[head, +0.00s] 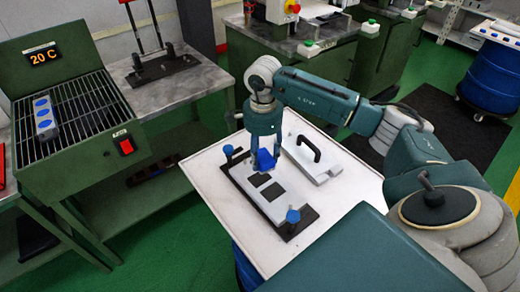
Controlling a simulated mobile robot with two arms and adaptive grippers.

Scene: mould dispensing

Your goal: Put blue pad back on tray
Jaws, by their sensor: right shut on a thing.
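My right gripper (265,152) points down over the white tabletop. It is shut on a blue pad (265,160), which sits tilted at its fingertips above the far part of a pale block. That block (252,194) has dark square patches on top and lies on a black base. Whether the pad touches the block cannot be told. A grey tray (45,124) with round blue spots lies on the dark grill rack at the left, well away from the gripper. My left gripper is not in view.
Blue knobs (293,215) stand at the base's ends. A white lid (322,170) with a black handle lies to the right. The white table (210,178) has bare room on its left side. A green heater (45,60) reading 20 C stands at the left.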

